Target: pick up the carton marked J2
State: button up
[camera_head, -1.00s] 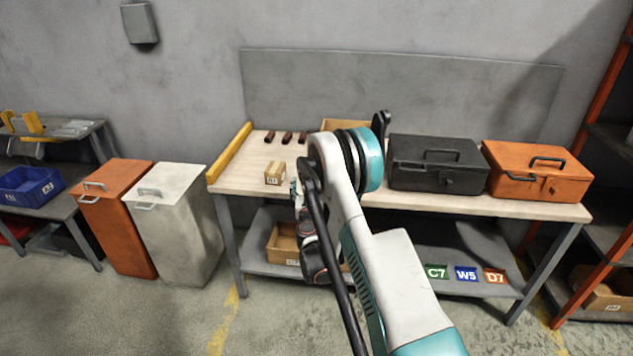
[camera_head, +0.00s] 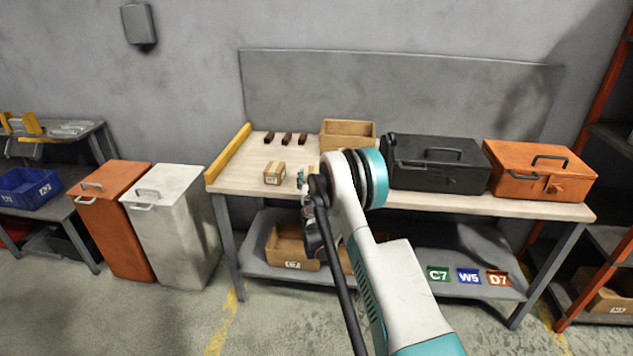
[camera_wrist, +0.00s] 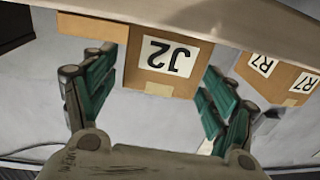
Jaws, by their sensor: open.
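The carton marked J2 (camera_wrist: 168,58) is a small brown box with a white label, seen upside down in the wrist view. It sits on the bench near its front edge. My gripper (camera_wrist: 160,78) is open, with its green-padded fingers spread to either side of the carton in the picture; I cannot tell whether they reach it. In the head view my gripper (camera_head: 303,180) shows only in part beside my arm, at the bench's front, and my arm hides most of what is there. A carton marked R7 (camera_wrist: 276,74) stands to the right in the wrist view.
In the head view a small carton (camera_head: 275,174) stands left of my gripper on the bench (camera_head: 240,178). An open wooden box (camera_head: 348,128), a black toolbox (camera_head: 437,165) and an orange toolbox (camera_head: 540,172) stand behind and right. Several dark pieces (camera_head: 286,138) lie at the back left.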

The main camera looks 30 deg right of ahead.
jog(key=x, duration=0.1)
jog(key=b+x, duration=0.1)
jog(key=shift+w+d+f, duration=0.2)
jog(key=shift+w, duration=0.05)
jog(key=shift+w+d+r, duration=0.15)
jog(key=shift+w+d, duration=0.1)
jog(key=shift+w, duration=0.25)
jog(key=c, duration=1.3)
jog(key=shift+r, duration=0.15)
